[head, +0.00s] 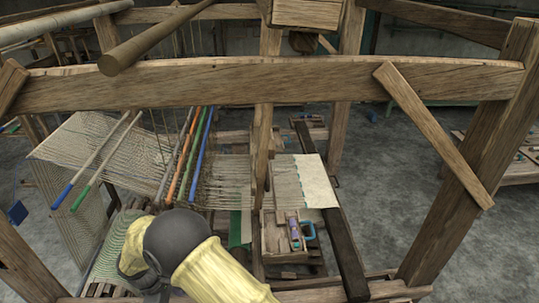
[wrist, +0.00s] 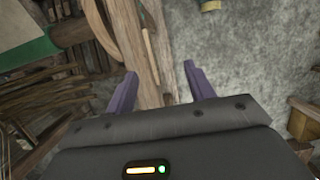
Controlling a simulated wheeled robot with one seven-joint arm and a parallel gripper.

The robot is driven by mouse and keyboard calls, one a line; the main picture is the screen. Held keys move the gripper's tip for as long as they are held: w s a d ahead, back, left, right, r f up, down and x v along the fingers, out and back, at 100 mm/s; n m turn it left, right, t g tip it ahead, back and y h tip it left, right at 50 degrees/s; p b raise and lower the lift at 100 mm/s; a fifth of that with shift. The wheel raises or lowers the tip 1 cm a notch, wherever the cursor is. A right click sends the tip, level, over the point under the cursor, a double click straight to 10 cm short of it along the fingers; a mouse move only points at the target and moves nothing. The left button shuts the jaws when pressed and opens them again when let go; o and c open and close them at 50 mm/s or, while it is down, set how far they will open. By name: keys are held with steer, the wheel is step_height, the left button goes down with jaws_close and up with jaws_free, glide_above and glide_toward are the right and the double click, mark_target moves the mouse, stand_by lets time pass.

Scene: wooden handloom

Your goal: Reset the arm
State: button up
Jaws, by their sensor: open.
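My gripper (wrist: 160,85) shows in the wrist view with its two purple fingers spread apart. It is open and nothing is between the fingers. Behind the fingers are a wooden beam of the loom and a grey concrete floor. In the head view my arm, with yellow covers and a dark joint, shows at the bottom left of centre in front of the loom. My gripper cannot be made out there.
A thick wooden crossbeam (head: 270,83) spans the loom's front, with a slanted brace (head: 433,134) at right. Warp threads and coloured rods (head: 190,150) hang at left. A wooden box (head: 283,238) holds small items near centre. Open floor (head: 400,180) lies at right.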

steer(key=w+d+r+m+y+b, duration=0.1)
steer(key=w+d+r+m+b, duration=0.3)
steer(key=d, duration=0.7)
steer(key=w+d+r+m+y+b, duration=0.1)
steer(key=w+d+r+m, duration=0.35)
steer(key=d, duration=0.75)
steer(key=s+d+r+m+t+b, duration=0.1)
steer(key=s+d+m+b, duration=0.1)
steer(key=s+d+m, duration=0.3)
steer(key=s+d+r+m+t+y+b, duration=0.1)
steer(key=s+d+m, duration=0.4)
steer(key=d, duration=0.9)
steer(key=shift+s+d+r+b, duration=0.25)
steer(key=shift+s+b, duration=0.4)
steer(key=shift+b, duration=0.25)
steer(key=shift+w, duration=0.1)
steer(key=c, duration=0.3)
steer(key=shift+a, duration=0.1)
steer(key=shift+c, duration=0.4)
